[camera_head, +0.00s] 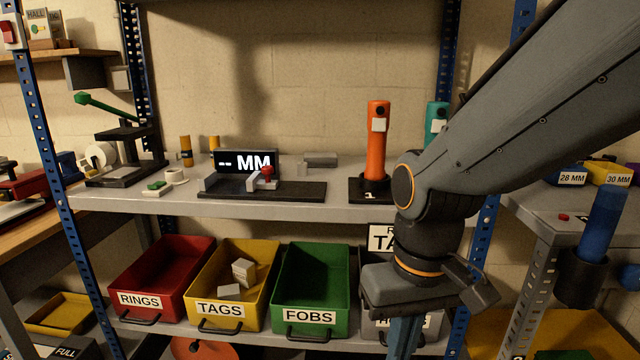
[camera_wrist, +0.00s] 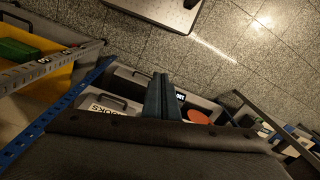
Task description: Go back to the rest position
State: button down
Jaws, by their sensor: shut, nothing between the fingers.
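My gripper (camera_head: 404,338) points down in front of the lower shelf, at the right end of the row of bins. Its blue-grey fingers are together with nothing between them. In the wrist view the closed fingers (camera_wrist: 161,95) stand out over a grey bin (camera_wrist: 125,77) with a partly hidden label. My arm crosses the upper right of the head view and hides part of the shelf and the grey bin behind it.
Bins marked RINGS (camera_head: 136,300), TAGS (camera_head: 220,310) and FOBS (camera_head: 309,316) stand left of my gripper. Above them, an orange handheld tool (camera_head: 377,140) and a measuring device (camera_head: 245,162) stand on the grey shelf. A blue rack post (camera_head: 483,240) rises close to my gripper's right.

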jog(key=d+r+m+p, duration=0.2)
jog(key=d+r+p, duration=0.6)
jog(key=p, duration=0.7)
jog(key=shift+s+d+r+m+h, duration=0.15)
jog(key=shift+r+m+h, duration=0.15)
